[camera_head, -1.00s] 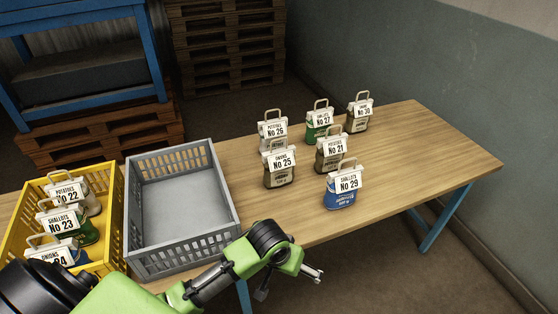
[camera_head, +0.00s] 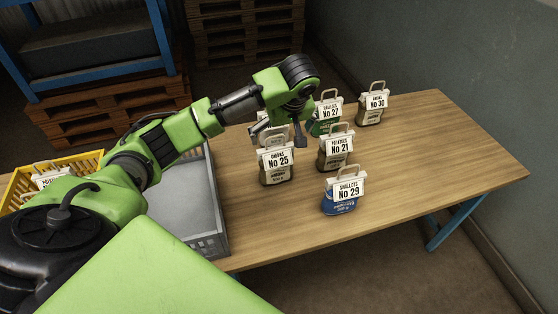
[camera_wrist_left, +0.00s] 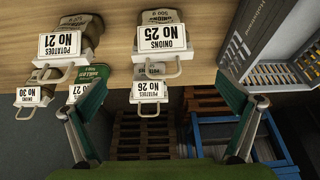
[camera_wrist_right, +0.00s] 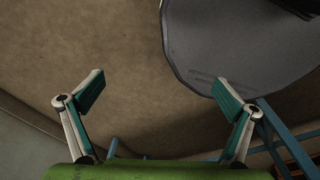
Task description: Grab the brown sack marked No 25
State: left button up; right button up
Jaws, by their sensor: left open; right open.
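The brown sack No 25 (camera_head: 277,176), with a white ONIONS tag and a tan handle, stands on the table at the front of the left row. In the left wrist view the No 25 sack (camera_wrist_left: 160,17) appears upside down at the top centre, its handle toward the gap between the fingers. My left gripper (camera_head: 283,130) is open and empty above and just behind it, partly hiding sack No 26 (camera_head: 262,138). The spread left fingers (camera_wrist_left: 162,95) show in its wrist view, clear of the sack. My right gripper (camera_wrist_right: 165,93) is open and empty over the floor.
Sacks No 21 (camera_head: 335,160), No 27 (camera_head: 325,127), No 29 (camera_head: 340,205) and No 30 (camera_head: 370,117) stand close by. A grey crate (camera_head: 222,245) and a yellow crate (camera_head: 95,157) are at the left, partly behind my arm. The table's right side is clear.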

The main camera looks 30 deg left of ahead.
aim_at(277, 149)
pick_arm(q)
jog(key=p+x, duration=0.1)
jog(key=x, duration=0.6)
jog(key=shift+s, duration=0.1)
jog(key=shift+f, duration=0.25)
jog(key=shift+a+f+p, duration=0.15)
jog(key=shift+f+p, duration=0.15)
jog(key=shift+p, duration=0.1)
jog(key=p+x, duration=0.1)
jog(key=x, duration=0.2)
jog(key=shift+s+f, duration=0.1)
jog(key=shift+f, duration=0.25)
jog(key=shift+a+f, duration=0.15)
jog(key=shift+f, duration=0.3)
jog(key=c, duration=1.8)
jog(key=shift+r, duration=0.1)
jog(key=c, duration=0.3)
pick_arm(e)
jog(key=r, duration=0.1)
jog(key=s+r, duration=0.1)
jog(key=r, duration=0.1)
jog(key=shift+s+r, duration=0.1)
jog(key=shift+r, duration=0.05)
pick_arm(q)
jog(key=shift+w, duration=0.2)
